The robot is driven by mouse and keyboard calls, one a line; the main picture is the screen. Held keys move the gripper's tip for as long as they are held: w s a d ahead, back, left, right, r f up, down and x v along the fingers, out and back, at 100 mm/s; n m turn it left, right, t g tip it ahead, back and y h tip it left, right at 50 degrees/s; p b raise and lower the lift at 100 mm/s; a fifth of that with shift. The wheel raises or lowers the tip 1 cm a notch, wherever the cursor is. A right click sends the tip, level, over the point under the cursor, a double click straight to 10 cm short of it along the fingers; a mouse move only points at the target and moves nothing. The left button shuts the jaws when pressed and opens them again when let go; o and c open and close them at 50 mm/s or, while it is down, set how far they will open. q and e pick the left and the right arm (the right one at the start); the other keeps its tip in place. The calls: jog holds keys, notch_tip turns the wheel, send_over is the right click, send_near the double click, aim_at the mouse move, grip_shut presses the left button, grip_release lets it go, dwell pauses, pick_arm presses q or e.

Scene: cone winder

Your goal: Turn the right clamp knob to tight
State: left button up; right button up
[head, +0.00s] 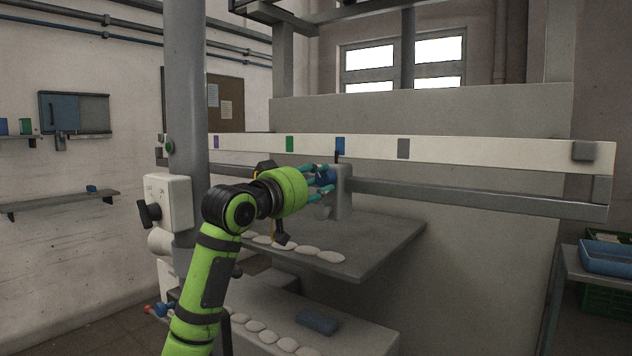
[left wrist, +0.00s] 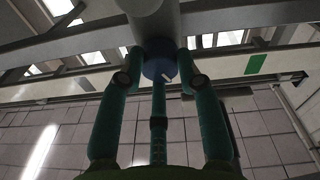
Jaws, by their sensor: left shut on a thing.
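The blue clamp knob (head: 328,176) sits on the front of a grey clamp block (head: 343,190) on the horizontal rail. My left gripper (head: 319,182), on the green arm, reaches in from the left, with its teal fingers around the knob. In the left wrist view the knob (left wrist: 160,66) is between the fingertips of my left gripper (left wrist: 160,76), and a small white mark shows on its face. The fingers are shut on it and partly cover it. My right gripper is not in view.
A white scale beam (head: 440,151) with coloured marks runs above the grey rail (head: 480,196). Below the knob is a grey shelf (head: 375,250) with several pale oval pieces along its edge. A grey post (head: 186,100) with a white switch box (head: 168,200) stands left.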

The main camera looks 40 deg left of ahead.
pick_arm(q)
jog(key=shift+s+r+n, duration=0.1)
jog(key=shift+r+n, duration=0.25)
jog(key=shift+n, duration=0.65)
jog(key=o, duration=1.2)
jog(key=shift+c, duration=0.2)
jog(key=shift+d+f, duration=0.15)
jog(key=shift+f, duration=0.1)
